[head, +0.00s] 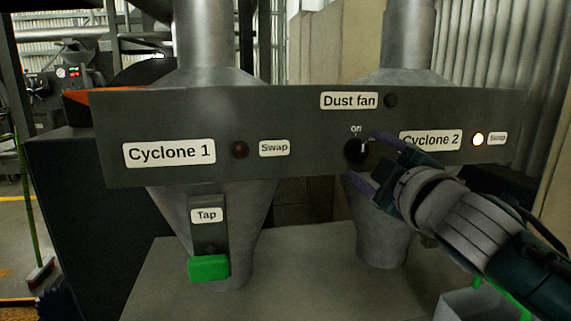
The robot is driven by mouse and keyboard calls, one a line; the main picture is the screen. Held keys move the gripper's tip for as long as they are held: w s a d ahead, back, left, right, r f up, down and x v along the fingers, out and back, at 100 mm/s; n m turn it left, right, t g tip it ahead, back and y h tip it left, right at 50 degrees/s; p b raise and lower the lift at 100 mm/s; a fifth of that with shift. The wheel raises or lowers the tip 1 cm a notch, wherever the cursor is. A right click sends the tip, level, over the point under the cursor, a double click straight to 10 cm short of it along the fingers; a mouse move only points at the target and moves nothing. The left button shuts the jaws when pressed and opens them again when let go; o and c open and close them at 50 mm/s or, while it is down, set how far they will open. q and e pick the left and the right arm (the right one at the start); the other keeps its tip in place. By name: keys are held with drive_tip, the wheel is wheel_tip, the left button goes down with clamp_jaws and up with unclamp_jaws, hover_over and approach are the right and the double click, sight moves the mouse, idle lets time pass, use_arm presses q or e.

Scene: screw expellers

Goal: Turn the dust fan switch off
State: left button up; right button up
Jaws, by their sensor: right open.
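The dust fan switch is a round black knob (356,152) on the grey panel (306,120), below the "Dust fan" label (348,101). Its white pointer mark stands about upright, toward the small "Off" text above it. The small round lamp (391,100) beside the label is dark. My right gripper (366,162) is open in front of the panel, with one purple finger above right of the knob and the other below it. I cannot tell whether the fingers touch the knob. My left gripper is not in view.
The panel also carries a dark Cyclone 1 lamp (240,149) and a lit Cyclone 2 lamp (478,139). Metal cyclone cones stand behind and below it. A green tap handle (209,267) juts out at lower left. A grey surface (300,295) lies below.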

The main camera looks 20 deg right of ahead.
drive_tip(key=b+v, duration=0.1)
drive_tip(key=v, duration=0.7)
drive_tip(key=shift+f, duration=0.1)
